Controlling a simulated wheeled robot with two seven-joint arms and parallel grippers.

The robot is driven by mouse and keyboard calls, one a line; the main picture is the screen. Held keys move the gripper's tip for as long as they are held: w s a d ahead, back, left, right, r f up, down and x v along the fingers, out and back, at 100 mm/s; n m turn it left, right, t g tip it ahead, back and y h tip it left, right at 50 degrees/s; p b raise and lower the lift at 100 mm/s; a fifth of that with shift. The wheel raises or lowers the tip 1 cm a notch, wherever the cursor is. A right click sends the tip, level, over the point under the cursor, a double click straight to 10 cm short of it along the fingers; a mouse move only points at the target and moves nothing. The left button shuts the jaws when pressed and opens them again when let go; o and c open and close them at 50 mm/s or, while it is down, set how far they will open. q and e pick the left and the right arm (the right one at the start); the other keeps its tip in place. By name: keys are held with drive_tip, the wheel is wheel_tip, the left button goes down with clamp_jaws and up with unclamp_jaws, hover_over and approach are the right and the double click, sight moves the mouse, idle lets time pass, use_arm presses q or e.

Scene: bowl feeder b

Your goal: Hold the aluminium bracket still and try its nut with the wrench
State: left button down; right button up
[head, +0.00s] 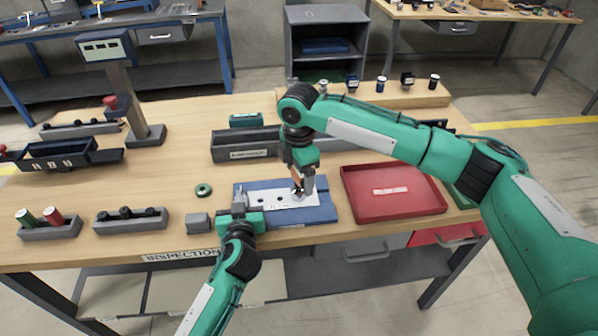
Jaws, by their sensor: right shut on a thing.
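The aluminium bracket (282,200) is a pale flat plate with dark holes, lying on a blue mat (318,214) at the front middle of the bench. My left gripper (240,206) is low at the bracket's left end; its finger gap is too small to read. My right gripper (303,184) points down over the bracket's right part. It is shut on the wrench (295,174), of which an orange-brown piece shows. The wrench's lower end is at the plate. The nut is hidden or too small to tell.
A red tray (392,208) lies right of the mat. A grey bin (230,153) stands behind it, and a small grey block (198,223) and a green ring (203,190) to its left. A post with a display (104,47) stands at the back left.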

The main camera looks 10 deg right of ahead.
drive_tip(key=shift+m, duration=1.1)
drive_tip(key=shift+m, duration=1.2)
drive_tip(key=shift+r, duration=0.1)
drive_tip(key=shift+r, duration=2.45)
